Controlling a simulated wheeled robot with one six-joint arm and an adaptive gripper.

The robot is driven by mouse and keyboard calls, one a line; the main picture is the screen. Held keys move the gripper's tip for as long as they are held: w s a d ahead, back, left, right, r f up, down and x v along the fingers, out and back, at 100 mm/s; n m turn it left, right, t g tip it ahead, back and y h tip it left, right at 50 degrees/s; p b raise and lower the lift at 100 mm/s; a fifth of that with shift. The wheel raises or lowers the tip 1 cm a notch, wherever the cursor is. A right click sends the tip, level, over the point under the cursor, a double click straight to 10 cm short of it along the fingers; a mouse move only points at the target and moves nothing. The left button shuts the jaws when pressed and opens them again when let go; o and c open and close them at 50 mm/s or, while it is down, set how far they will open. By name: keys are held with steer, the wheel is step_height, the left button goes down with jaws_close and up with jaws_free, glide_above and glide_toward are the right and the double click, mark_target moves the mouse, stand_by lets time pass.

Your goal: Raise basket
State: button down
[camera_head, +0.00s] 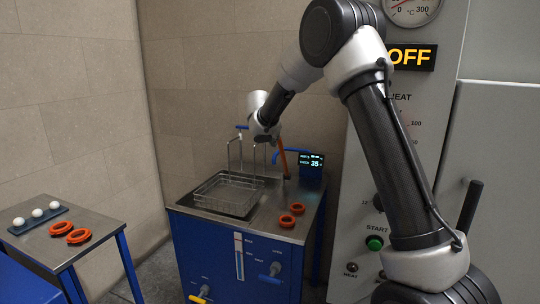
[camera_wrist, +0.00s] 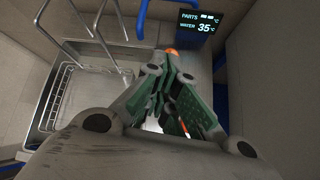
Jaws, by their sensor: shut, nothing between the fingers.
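The wire basket (camera_head: 226,196) sits at the opening of the steel-topped tank bench (camera_head: 262,222). Thin wire uprights rise from it toward a small blue bar at the top (camera_head: 242,127). In the wrist view the basket mesh (camera_wrist: 72,100) shows at the left, and part of it is hidden by my wrist. My gripper (camera_head: 266,140) is above the back right of the basket, close to the uprights. Its fingers are shut and empty in the wrist view (camera_wrist: 172,108). I cannot tell whether it touches the wire.
An orange stick (camera_head: 282,158) stands behind my gripper. A display (camera_head: 311,164) reads water 35 °C. Orange rings (camera_head: 291,215) lie on the bench's right side. A side table (camera_head: 105,218) at left holds white balls and orange rings.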

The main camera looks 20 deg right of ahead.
steer(key=shift+w+d+r, duration=0.55)
steer(key=shift+w, duration=0.2)
steer(key=shift+w+d+r, duration=0.5)
steer(key=shift+w, duration=0.2)
steer(key=v, duration=1.2)
